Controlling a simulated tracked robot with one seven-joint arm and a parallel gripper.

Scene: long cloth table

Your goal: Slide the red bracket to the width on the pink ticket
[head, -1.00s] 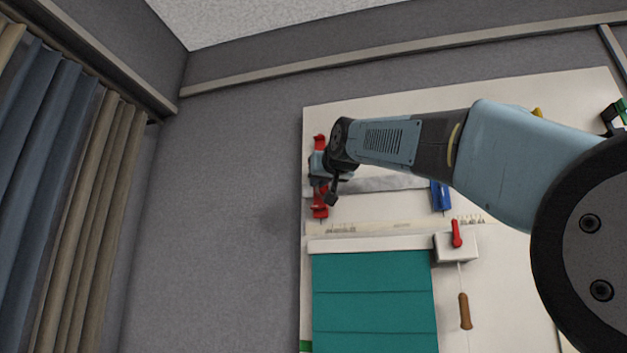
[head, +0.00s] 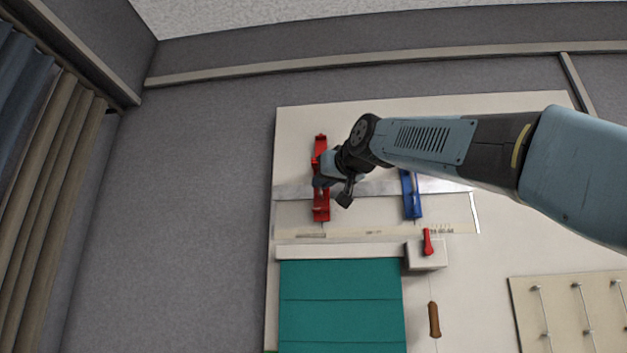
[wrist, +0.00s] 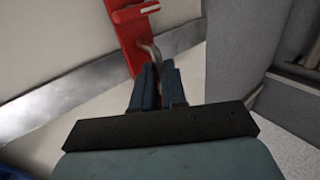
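The red bracket (head: 321,207) stands upright across a grey metal rail (head: 288,191) on the board, left of a blue bracket (head: 411,198). Its lower end is just above a marked scale strip (head: 350,234). My gripper (head: 318,181) is at the bracket's middle. In the wrist view, my fingers (wrist: 157,68) are close together around a curved metal handle beside the red bracket (wrist: 127,35). The exact contact is partly hidden by the fingers. No pink ticket can be made out in either view.
A teal slatted panel (head: 340,310) hangs below the scale. A white box with a red lever (head: 427,241) and a brown-handled cord (head: 434,320) are to its right. A hook panel (head: 570,315) is at lower right.

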